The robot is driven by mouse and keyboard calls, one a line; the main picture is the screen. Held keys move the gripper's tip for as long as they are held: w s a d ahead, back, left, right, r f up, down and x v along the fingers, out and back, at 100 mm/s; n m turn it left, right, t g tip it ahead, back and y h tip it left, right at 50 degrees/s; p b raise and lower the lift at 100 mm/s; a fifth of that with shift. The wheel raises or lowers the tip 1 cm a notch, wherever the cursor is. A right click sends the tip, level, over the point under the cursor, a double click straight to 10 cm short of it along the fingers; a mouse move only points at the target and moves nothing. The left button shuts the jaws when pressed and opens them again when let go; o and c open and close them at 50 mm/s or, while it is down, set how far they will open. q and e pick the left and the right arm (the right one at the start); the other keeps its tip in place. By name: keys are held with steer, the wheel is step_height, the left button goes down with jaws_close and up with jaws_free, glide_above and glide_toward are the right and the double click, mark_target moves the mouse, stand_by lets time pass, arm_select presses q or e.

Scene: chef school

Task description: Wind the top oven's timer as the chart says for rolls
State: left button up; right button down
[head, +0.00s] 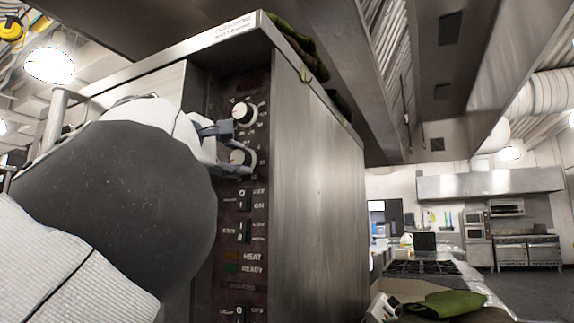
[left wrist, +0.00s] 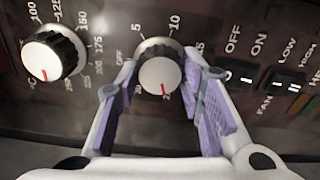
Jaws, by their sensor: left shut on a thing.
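The oven's dark control panel (head: 232,200) faces me at the left of the head view. The timer knob (left wrist: 160,75), white-faced with a dark grip and a red mark, sits between the purple-padded fingers of my left gripper (left wrist: 163,98) in the left wrist view. Its red mark points down, slightly right. The numbers 5, 10 and 15 and the word OFF show around it. In the head view my left gripper (head: 228,144) is at this lower knob (head: 241,157), shut on it. The chart for rolls is not in view. My right gripper is not in view.
A temperature knob (left wrist: 48,56) is beside the timer knob in the left wrist view, above it in the head view (head: 244,113). Switches (left wrist: 240,77) for OFF/ON and the fan are close to the fingers. A green cloth (head: 442,304) lies at lower right.

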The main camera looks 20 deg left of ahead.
arm_select(q)
steer(key=shift+s+r, duration=0.1)
steer(key=shift+r, duration=0.05)
steer(key=o, duration=0.9)
steer(key=shift+o, duration=1.3)
steer(key=s, duration=0.7)
steer(key=shift+s+a, duration=0.15)
steer(key=shift+a, duration=0.15)
